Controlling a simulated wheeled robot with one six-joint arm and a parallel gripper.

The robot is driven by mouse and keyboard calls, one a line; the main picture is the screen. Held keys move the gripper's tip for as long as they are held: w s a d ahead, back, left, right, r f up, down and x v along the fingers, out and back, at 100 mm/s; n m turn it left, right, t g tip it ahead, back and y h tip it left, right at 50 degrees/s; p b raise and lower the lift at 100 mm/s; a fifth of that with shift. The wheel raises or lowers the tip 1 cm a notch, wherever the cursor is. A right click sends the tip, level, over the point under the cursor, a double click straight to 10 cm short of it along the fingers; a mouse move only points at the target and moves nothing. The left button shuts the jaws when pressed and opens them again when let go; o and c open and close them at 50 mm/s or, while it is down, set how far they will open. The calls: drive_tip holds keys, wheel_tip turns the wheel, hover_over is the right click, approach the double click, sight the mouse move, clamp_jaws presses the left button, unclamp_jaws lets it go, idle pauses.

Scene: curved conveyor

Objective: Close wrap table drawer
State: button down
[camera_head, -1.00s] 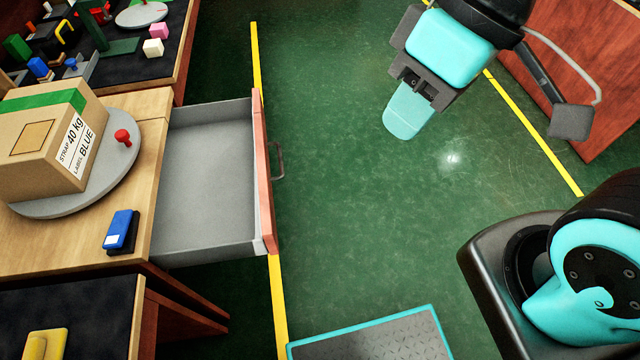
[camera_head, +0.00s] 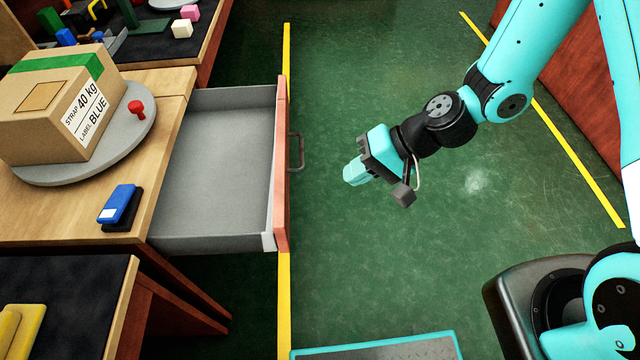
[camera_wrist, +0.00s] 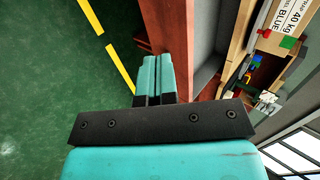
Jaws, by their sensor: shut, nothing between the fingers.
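The wrap table drawer (camera_head: 222,165) stands pulled out to the right of the wooden table (camera_head: 160,130), and it is empty. Its reddish front (camera_head: 281,165) has a dark handle (camera_head: 296,151) facing my gripper. My gripper (camera_head: 352,173) is shut and empty, a short way to the right of the handle and apart from it in the head view. In the wrist view, the closed fingers (camera_wrist: 154,80) point toward the drawer front (camera_wrist: 180,55). The handle cannot be made out in the wrist view.
On the table, a carton (camera_head: 62,105) sits on a grey turntable (camera_head: 140,138) with a red knob (camera_head: 136,108). A blue-and-black tool (camera_head: 119,207) lies near the drawer. Green floor (camera_head: 390,270) around my gripper is clear.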

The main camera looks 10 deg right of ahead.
approach(286, 202)
wheel_tip(286, 202, down, 3)
drive_tip(key=a, duration=0.3)
drive_tip(key=shift+s+a+f, duration=0.25)
drive_tip(key=shift+s+a, duration=0.05)
drive_tip(key=shift+a, duration=0.65)
